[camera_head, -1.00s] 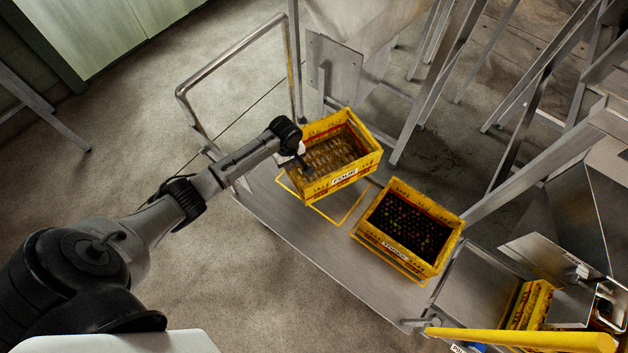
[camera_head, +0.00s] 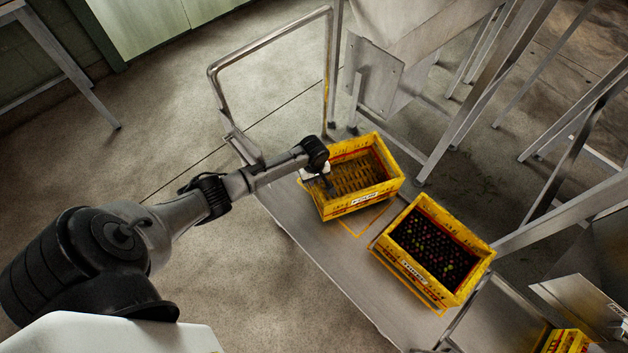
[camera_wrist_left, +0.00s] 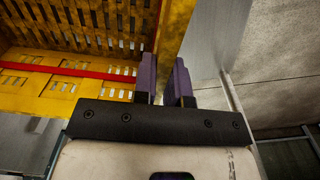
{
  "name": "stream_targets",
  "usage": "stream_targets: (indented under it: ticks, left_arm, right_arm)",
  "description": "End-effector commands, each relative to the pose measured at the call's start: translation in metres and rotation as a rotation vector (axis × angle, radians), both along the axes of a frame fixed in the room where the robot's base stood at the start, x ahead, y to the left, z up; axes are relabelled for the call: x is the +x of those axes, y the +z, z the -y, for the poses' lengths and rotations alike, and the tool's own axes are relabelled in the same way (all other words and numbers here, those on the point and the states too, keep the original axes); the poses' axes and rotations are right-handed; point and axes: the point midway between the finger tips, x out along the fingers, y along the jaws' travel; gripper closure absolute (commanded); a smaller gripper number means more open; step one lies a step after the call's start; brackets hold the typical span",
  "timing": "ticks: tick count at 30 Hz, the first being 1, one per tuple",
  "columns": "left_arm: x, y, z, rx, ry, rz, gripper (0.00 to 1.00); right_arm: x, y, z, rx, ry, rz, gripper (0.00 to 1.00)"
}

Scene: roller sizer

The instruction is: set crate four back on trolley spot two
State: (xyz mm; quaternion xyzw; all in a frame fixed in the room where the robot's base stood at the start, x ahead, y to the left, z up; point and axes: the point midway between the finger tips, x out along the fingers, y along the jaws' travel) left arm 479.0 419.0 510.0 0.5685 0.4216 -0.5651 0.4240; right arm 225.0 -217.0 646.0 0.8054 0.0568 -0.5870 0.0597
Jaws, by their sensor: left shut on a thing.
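Crate four (camera_head: 364,197) is a yellow slatted crate with a white label reading FOUR, and it looks empty. My left gripper (camera_head: 326,180) is shut on its left wall in the head view. In the left wrist view the fingers (camera_wrist_left: 167,85) pinch the yellow wall (camera_wrist_left: 178,25), with the slatted inside to their left. The crate is over the trolley deck (camera_head: 318,250), partly covering a yellow outlined spot (camera_head: 357,234); I cannot tell whether it touches the deck. My right gripper is not in view.
Crate three (camera_head: 415,275), yellow and holding dark round things, stands on the trolley to the right of crate four. The trolley's handle rail (camera_head: 270,38) rises at the far left end. Metal legs (camera_head: 470,105) of a machine stand close behind the trolley.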

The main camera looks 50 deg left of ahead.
Motion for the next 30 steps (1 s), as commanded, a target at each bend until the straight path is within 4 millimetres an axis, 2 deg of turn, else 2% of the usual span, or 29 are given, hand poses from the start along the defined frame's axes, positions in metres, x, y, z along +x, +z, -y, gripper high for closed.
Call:
stream_targets:
  ticks: [13, 14, 21, 30]
  left_arm:
    - [0.0013, -0.0029, 0.0002, -0.001, 0.001, 0.004, 1.00]
    - [0.0006, -0.0033, 0.0001, -0.001, 0.000, 0.002, 0.85]
    - [0.0006, -0.0031, -0.0001, -0.001, 0.000, 0.002, 0.62]
    - [0.0005, -0.0006, -0.0005, 0.000, 0.000, 0.002, 0.62]
  right_arm:
    - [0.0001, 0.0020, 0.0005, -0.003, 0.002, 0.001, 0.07]
    - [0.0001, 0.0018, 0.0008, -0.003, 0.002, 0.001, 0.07]
    - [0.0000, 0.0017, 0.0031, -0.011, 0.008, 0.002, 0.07]
    - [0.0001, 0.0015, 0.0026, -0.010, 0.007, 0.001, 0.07]
